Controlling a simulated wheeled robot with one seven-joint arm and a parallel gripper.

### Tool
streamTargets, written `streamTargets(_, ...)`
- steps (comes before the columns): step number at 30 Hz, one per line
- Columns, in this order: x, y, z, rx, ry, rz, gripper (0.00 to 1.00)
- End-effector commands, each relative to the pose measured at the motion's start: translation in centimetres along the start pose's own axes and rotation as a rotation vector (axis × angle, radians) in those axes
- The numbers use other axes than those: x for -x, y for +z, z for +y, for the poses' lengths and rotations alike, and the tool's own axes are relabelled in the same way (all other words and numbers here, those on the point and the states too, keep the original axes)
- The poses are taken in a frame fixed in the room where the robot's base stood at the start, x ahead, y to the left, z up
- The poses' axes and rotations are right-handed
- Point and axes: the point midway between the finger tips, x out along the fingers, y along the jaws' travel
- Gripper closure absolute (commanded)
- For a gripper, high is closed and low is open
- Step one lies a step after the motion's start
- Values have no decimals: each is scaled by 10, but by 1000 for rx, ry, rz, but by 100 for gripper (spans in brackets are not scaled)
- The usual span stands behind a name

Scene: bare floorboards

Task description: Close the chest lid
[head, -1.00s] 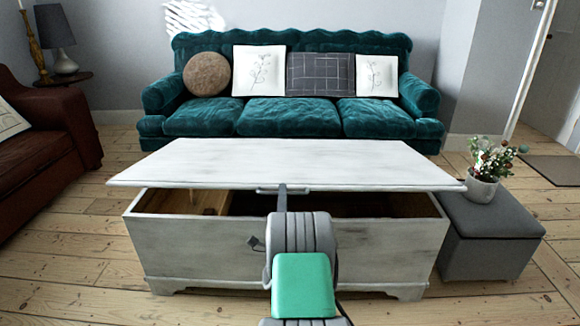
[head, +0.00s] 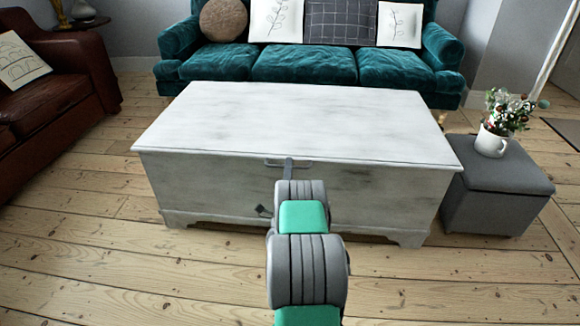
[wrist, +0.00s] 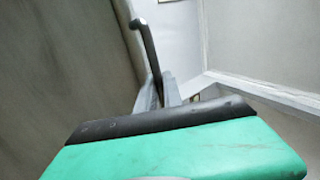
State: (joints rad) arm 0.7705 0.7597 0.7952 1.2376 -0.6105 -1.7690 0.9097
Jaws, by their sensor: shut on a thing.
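The whitewashed wooden chest (head: 250,195) stands in the middle of the head view. Its lid (head: 300,118) lies flat on the chest body, and no gap shows along the front edge. A thin metal handle (head: 302,163) sits at the middle of the lid's front edge. My arm reaches up to it from below, and my gripper (head: 287,172) is shut on the handle. The arm hides part of the chest front. In the wrist view, my gripper (wrist: 168,88) shows its fingers close together beside a grey-white surface; the grip itself is hard to make out there.
A teal sofa (head: 300,65) stands behind the chest. A grey ottoman (head: 510,175) with a white flower pot (head: 491,142) is close to its right. A brown leather armchair (head: 70,70) is at the left. The floorboards in front are clear.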

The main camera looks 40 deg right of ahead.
Motion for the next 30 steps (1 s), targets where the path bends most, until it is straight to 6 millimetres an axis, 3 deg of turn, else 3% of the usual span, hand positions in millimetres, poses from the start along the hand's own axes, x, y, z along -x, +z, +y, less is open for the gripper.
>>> streamTargets(2,10,3,12,2,33,-12,100)
streamTargets(3,10,3,12,2,34,-13,86)
streamTargets(10,10,3,11,1,31,-11,68)
streamTargets(25,6,1,7,1,20,-6,68)
streamTargets(30,28,1,5,2,23,-7,68)
